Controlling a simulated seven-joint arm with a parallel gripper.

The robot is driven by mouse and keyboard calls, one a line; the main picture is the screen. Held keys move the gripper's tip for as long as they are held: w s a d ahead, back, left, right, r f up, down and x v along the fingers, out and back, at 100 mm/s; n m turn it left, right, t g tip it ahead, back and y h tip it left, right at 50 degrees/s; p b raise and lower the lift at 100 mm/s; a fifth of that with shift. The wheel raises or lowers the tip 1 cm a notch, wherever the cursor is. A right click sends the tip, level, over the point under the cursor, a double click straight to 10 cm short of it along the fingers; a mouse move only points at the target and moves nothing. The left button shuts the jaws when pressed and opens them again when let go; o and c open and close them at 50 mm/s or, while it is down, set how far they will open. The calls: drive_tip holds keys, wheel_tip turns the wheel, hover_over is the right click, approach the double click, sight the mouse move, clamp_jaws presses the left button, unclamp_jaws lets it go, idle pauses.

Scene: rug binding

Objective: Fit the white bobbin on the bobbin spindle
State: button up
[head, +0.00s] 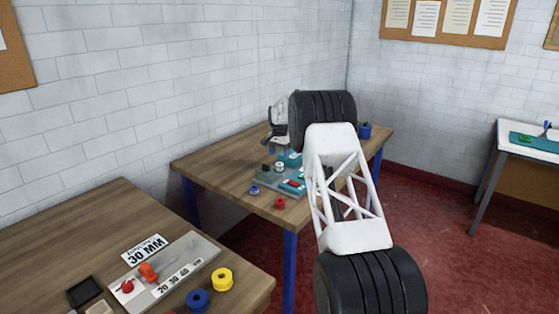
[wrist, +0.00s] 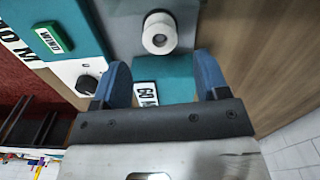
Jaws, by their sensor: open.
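The white bobbin (wrist: 150,36) stands on a grey surface at the top middle of the wrist view, its round end with a centre hole facing the camera. My gripper (wrist: 162,76) is open and empty. Its two blue fingers are spread below the bobbin in the picture, apart from it, with a teal block (wrist: 170,68) showing between them. A small pale cylinder on the far bench may be the bobbin, but I cannot be sure. I cannot make out the bobbin spindle clearly in either view.
The far bench (head: 215,165) holds a teal and grey fixture (head: 268,180), a blue spool (head: 254,190) and a red spool (head: 280,203). The near bench (head: 60,245) carries a grey board (head: 200,258), a yellow ring (head: 222,279) and a blue ring (head: 197,300). A brick wall stands behind.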

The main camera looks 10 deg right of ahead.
drive_tip(key=shift+r, duration=0.7)
idle(0.3)
